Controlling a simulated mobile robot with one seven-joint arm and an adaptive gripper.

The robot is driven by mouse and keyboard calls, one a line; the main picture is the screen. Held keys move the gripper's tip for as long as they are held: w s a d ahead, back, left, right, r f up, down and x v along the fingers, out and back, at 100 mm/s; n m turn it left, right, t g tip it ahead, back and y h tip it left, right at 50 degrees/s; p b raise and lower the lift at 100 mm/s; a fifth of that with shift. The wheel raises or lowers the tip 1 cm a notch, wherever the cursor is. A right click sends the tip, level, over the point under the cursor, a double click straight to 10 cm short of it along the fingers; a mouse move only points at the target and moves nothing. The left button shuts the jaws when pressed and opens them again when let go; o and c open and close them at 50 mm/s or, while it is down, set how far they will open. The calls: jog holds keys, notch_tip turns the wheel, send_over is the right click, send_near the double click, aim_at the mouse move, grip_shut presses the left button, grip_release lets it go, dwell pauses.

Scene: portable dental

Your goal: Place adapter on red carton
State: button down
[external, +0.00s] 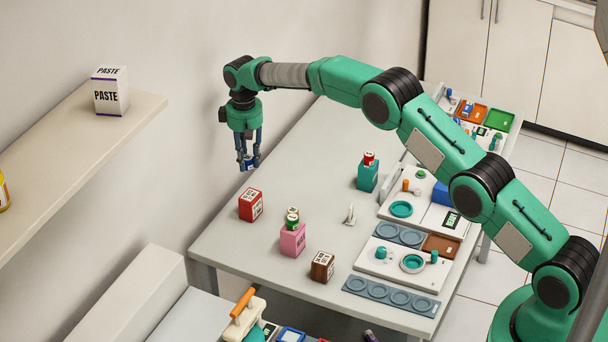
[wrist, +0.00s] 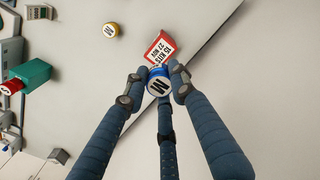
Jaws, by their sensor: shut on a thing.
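My gripper (external: 249,160) is shut on a small round blue adapter (external: 250,166). In the wrist view the fingertips (wrist: 157,80) pinch the adapter (wrist: 158,86), whose pale end with a letter M faces the camera. The red carton (external: 251,205), with a white label, stands on the table below the gripper and slightly to its right. In the wrist view the red carton (wrist: 160,47) shows just beyond the adapter, partly hidden by it. In the external view the adapter is in the air, apart from the carton.
A pink carton (external: 292,241) bears small stacked round pieces (external: 292,217). A brown carton (external: 322,267) stands nearby. A teal carton (external: 367,176) has a red piece (external: 369,158) on top. Trays line the table's right side. Bare table (external: 310,150) lies between.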

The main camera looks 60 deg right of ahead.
jog(key=shift+f, duration=0.1)
send_over(250, 195)
jog(key=shift+f, duration=3)
jog(key=shift+f, duration=0.1)
jog(key=shift+a+f, duration=0.1)
jog(key=shift+f, duration=1.7)
jog(key=shift+f, duration=0.1)
jog(key=c, duration=1.4)
grip_release()
jog(key=shift+c, duration=0.2)
notch_tip(250, 195, up, 12)
jog(key=shift+w+r, duration=0.1)
